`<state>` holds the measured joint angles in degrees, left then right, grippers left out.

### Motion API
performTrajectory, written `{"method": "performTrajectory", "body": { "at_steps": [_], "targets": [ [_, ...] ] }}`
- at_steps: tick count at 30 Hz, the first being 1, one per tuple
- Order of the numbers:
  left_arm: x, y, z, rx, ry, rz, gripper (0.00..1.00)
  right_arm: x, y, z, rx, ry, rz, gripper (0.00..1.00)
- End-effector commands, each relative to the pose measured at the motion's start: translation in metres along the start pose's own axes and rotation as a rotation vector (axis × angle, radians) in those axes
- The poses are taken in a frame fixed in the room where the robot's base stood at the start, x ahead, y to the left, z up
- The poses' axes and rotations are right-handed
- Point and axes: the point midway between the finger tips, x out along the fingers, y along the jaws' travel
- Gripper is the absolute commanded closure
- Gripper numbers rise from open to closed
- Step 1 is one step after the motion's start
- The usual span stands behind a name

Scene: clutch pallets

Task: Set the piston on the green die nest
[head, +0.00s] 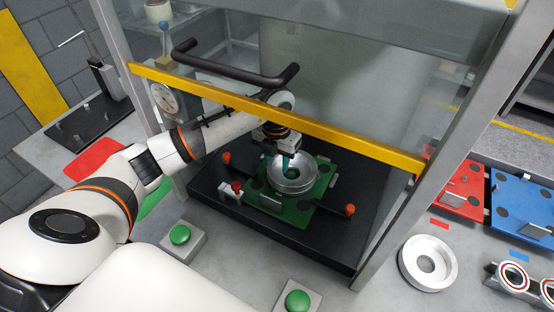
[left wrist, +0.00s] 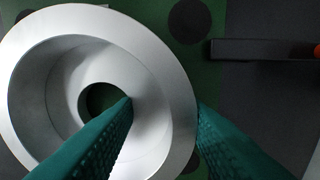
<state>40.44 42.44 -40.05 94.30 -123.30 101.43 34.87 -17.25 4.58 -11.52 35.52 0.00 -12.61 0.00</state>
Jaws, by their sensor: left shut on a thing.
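The piston (head: 292,188) is a silver, ring-like part with a stepped bore. It is over the green die nest (head: 322,184) inside the press. My left gripper (head: 287,163) reaches in under the yellow bar and is shut on the piston's wall. In the left wrist view, one teal finger is inside the piston (left wrist: 168,70) and the other is outside it. Dark round spots show on the green nest (left wrist: 148,8) beside it. I cannot tell whether the piston touches the nest. My right gripper is not in view.
The yellow bar (head: 270,118) and clear guard are close above my arm. Orange-tipped clamps (head: 349,209) flank the nest on the black base. Green buttons (head: 180,234) stand in front. A white ring (head: 428,263) and red and blue pallets (head: 525,205) lie at right.

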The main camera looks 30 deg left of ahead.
Motion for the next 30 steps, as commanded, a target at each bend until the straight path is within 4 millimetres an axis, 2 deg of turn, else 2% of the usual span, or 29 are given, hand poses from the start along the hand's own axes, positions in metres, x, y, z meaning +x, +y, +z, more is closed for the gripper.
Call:
{"method": "performTrajectory", "body": {
  "at_steps": [30],
  "targets": [
    [0.004, -0.0005, -0.001, 0.0, 0.003, 0.0, 1.0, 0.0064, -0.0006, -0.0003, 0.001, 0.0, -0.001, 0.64]
  ]
}}
